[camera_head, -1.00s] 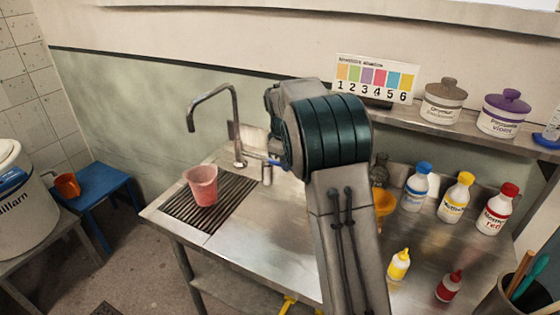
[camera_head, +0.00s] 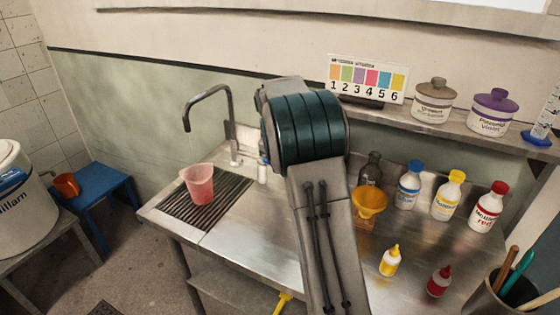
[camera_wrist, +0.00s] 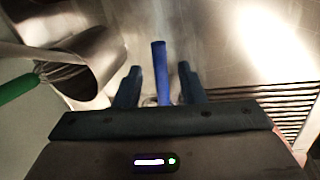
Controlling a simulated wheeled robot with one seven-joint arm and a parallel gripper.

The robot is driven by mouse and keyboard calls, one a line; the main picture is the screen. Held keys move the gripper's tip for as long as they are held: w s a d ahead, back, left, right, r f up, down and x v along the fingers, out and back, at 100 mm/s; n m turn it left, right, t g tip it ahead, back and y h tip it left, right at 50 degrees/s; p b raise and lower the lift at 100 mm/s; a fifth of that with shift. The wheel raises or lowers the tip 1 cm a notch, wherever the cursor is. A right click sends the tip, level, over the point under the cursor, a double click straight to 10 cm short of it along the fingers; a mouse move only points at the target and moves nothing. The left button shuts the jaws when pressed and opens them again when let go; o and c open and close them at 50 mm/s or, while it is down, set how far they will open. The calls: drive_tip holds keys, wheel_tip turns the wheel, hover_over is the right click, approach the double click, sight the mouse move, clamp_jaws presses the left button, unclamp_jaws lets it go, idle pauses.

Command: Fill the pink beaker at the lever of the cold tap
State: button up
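The pink beaker (camera_head: 199,184) stands upright on the slatted drain grate (camera_head: 225,193), below the spout of the tap (camera_head: 229,118). A faint thin line under the spout looks like running water. The beaker's inside is too small to read for level. In the wrist view, the blue lever (camera_wrist: 158,52) of the cold tap stands between the two fingers of my gripper (camera_wrist: 159,80). The fingers are apart, with a visible gap on each side of the lever. In the head view my arm hides the gripper's fingers.
A yellow funnel (camera_head: 369,201), a dark bottle (camera_head: 371,168) and capped bottles (camera_head: 409,185) stand right of my arm. Small yellow (camera_head: 390,261) and red (camera_head: 440,281) squeeze bottles are nearer. A shelf above holds lidded jars (camera_head: 435,101).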

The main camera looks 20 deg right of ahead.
wheel_tip(320, 180, up, 14)
drive_tip(key=s+a, duration=0.1)
drive_tip(key=a, duration=0.1)
drive_tip(key=shift+s+f, duration=0.25)
drive_tip(key=shift+s, duration=0.05)
drive_tip(key=shift+a, duration=0.1)
idle(6.8)
